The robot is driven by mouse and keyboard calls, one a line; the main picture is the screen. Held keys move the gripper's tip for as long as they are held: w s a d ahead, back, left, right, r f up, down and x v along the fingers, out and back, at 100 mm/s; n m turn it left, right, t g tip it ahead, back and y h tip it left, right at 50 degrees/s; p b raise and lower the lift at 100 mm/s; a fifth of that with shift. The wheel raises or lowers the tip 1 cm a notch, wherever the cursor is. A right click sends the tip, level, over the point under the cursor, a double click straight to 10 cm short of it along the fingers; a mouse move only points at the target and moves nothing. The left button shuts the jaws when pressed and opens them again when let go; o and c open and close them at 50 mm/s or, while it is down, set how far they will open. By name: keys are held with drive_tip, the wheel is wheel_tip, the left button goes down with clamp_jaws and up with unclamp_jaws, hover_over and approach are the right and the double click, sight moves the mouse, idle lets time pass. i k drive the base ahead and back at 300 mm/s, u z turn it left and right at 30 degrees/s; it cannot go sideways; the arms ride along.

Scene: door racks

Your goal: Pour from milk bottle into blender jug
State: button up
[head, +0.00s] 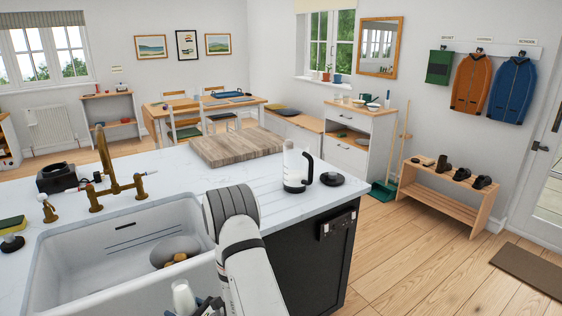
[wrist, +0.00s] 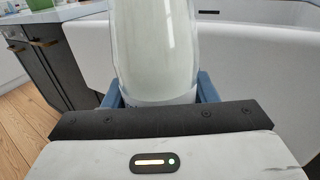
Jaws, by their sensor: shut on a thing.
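The milk bottle (wrist: 155,45) is clear glass filled with white. In the wrist view it stands roughly upright between the blue fingers of my gripper (wrist: 161,92), which is shut on it. In the head view the bottle (head: 183,297) shows at the bottom edge, in front of the sink, with my gripper (head: 197,307) partly cut off there. The blender jug (head: 297,168) seems to be the pale jug with a black handle and dark bottom on the worktop, right of the wooden board. It stands upright, well apart from the bottle. Its contents are hidden.
A white sink (head: 122,243) with a bowl (head: 174,250) in it lies left of my arm. A brass tap (head: 112,165) rises behind it. A black lid-like disc (head: 331,179) lies beside the jug. A wooden board (head: 237,146) is behind. The worktop ends just right of the disc.

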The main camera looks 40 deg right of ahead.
sight(297, 163)
drive_tip(key=z, duration=1)
drive_tip(key=i, duration=0.1)
drive_tip(key=u, duration=2.05)
drive_tip(key=k, duration=0.35)
drive_tip(key=z, duration=0.9)
drive_tip(key=k, duration=0.85)
drive_tip(key=z, duration=1.1)
drive_tip(key=i, duration=0.7)
drive_tip(key=z, duration=0.05)
